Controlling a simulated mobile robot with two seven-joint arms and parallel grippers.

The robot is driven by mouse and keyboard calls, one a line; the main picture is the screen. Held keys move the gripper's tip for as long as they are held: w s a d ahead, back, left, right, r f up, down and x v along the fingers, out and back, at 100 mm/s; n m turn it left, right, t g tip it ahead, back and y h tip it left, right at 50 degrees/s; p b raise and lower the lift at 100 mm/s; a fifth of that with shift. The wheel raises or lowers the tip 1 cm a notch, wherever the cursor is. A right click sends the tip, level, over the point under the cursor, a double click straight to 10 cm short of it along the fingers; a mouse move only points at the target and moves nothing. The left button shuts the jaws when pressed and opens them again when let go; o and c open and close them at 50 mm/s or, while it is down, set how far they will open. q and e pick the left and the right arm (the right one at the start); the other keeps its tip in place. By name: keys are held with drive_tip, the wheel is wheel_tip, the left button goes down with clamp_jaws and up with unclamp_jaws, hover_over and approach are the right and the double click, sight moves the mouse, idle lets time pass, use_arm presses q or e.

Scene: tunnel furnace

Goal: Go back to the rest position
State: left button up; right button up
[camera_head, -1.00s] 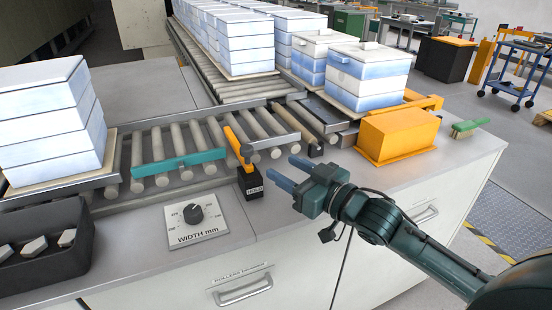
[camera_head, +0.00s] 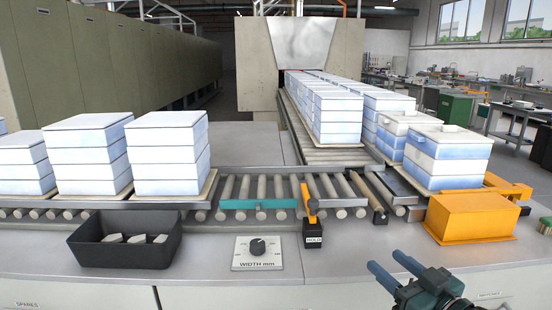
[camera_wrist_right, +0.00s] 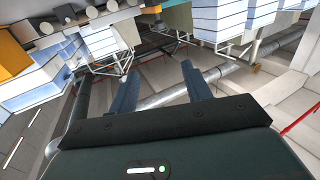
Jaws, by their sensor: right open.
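My right gripper (camera_head: 391,268) is at the lower right of the head view, over the front edge of the counter, with its two blue fingers apart and nothing between them. In the right wrist view the fingers (camera_wrist_right: 160,92) are also apart and empty, with rails and the counter's underside region beyond. The gripper is in front of and left of the orange box (camera_head: 468,219), apart from it. The orange HOLD lever (camera_head: 310,203) stands upright on its black block, away from the gripper. My left gripper is not in view.
The counter (camera_head: 345,262) holds a WIDTH knob panel (camera_head: 257,253) and a black bin (camera_head: 82,247) with several pale pieces. Stacked white-blue boxes (camera_head: 170,155) stand along the roller conveyor (camera_head: 262,190). The furnace (camera_head: 260,60) is behind. A green brush (camera_head: 545,226) lies at right.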

use_arm(q)
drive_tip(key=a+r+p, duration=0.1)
drive_tip(key=p, duration=0.2)
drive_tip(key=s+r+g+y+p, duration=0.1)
drive_tip(key=p, duration=0.3)
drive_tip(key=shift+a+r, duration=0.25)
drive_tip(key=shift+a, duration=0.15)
use_arm(e)
drive_tip(key=s+a+f+m+g+h, duration=0.1)
drive_tip(key=s+a+f+g+h, duration=0.1)
drive_tip(key=s+f, duration=0.7)
drive_tip(key=s+a+f+g+h, duration=0.2)
drive_tip(key=s+a+f, duration=0.3)
drive_tip(key=s+f, duration=0.5)
wheel_tip(320, 180, down, 2)
drive_tip(key=shift+s+f+m+g, duration=0.1)
drive_tip(key=shift+s+m+g, duration=0.25)
drive_tip(key=shift+g, duration=0.55)
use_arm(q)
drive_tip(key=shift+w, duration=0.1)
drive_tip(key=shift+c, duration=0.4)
use_arm(e)
drive_tip(key=shift+w, duration=0.15)
drive_tip(key=shift+c, duration=0.4)
